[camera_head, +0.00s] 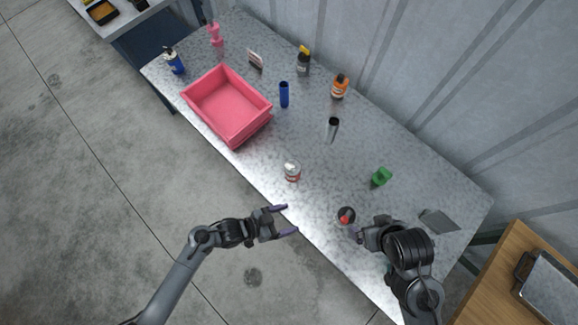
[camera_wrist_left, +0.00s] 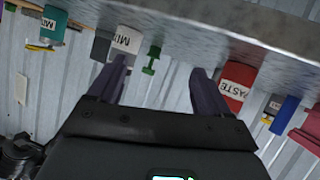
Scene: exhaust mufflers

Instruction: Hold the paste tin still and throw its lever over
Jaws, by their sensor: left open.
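The paste tin (camera_head: 292,172) stands near the table's front edge; its top looks silvery with some red on the side. In the left wrist view, upside down, it is a red tin (camera_wrist_left: 236,84) with a white PASTE label. I cannot make out its lever. My left gripper (camera_head: 291,219) is open and empty, off the front edge and short of the tin, apart from it. Its purple fingers show in the left wrist view. My right gripper (camera_head: 356,234) is beside a different tin (camera_head: 346,214) with a dark and red top; whether it is open is unclear.
A pink crate (camera_head: 207,122) stands left of the paste tin. Behind are a blue cylinder (camera_head: 284,95), a dark-and-silver cylinder (camera_head: 332,130) and an orange bottle (camera_head: 339,88). A green object (camera_head: 381,176) stands to the right. The tabletop close around the paste tin is clear.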

